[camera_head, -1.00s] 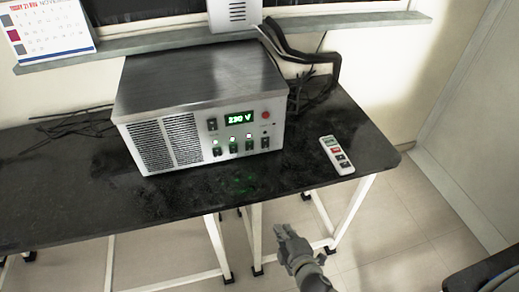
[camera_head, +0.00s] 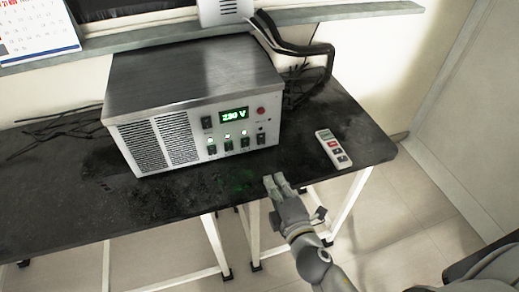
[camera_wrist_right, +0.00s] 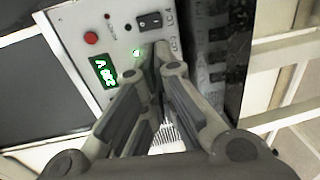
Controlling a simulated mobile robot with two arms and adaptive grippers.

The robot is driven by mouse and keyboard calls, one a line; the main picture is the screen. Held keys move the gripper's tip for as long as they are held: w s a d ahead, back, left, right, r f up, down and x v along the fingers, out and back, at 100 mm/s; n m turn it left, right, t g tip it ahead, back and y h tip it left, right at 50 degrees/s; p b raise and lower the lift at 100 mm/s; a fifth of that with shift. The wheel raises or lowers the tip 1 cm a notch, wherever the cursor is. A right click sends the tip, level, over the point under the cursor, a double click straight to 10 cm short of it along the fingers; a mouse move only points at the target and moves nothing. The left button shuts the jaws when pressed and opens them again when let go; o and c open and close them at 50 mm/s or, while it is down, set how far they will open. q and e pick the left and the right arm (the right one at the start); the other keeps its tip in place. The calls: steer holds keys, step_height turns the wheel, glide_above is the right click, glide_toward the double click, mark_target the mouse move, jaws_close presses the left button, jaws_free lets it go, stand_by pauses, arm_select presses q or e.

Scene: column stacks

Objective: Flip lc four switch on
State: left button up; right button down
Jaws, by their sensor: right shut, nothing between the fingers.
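A metal power box (camera_head: 192,78) stands on the black table, its white front panel showing a green "230 V" display (camera_head: 233,114). Along the panel's lower right is a row of black switches. The rightmost switch (camera_head: 260,138) has an unlit lamp above it; the other switches have lit lamps. In the right wrist view a black rocker switch (camera_wrist_right: 150,20) has a label beside it that seems to read LC 4. My right gripper (camera_head: 274,180) is shut and empty, in front of and below the panel, apart from it. In the wrist view its fingertips (camera_wrist_right: 160,58) cover neighbouring switches. My left gripper is out of view.
A white remote-like device (camera_head: 333,149) lies on the black table (camera_head: 190,205) right of the box. A red button (camera_head: 261,110) sits on the panel. Black cables run behind the box at right. The table front near the gripper is clear.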

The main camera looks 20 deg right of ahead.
mark_target(256, 143)
steer(key=w, duration=0.4)
steer(key=w+f+p, duration=0.1)
steer(key=w, duration=0.8)
steer(key=shift+w+a+f+p, duration=0.15)
steer(key=shift+a+f+p, duration=0.15)
steer(key=shift+p, duration=0.1)
steer(key=shift+w+f+b, duration=0.2)
steer(key=shift+f+b, duration=0.2)
steer(key=shift+b, duration=0.85)
steer(key=shift+r, duration=0.35)
steer(key=shift+f, duration=0.1)
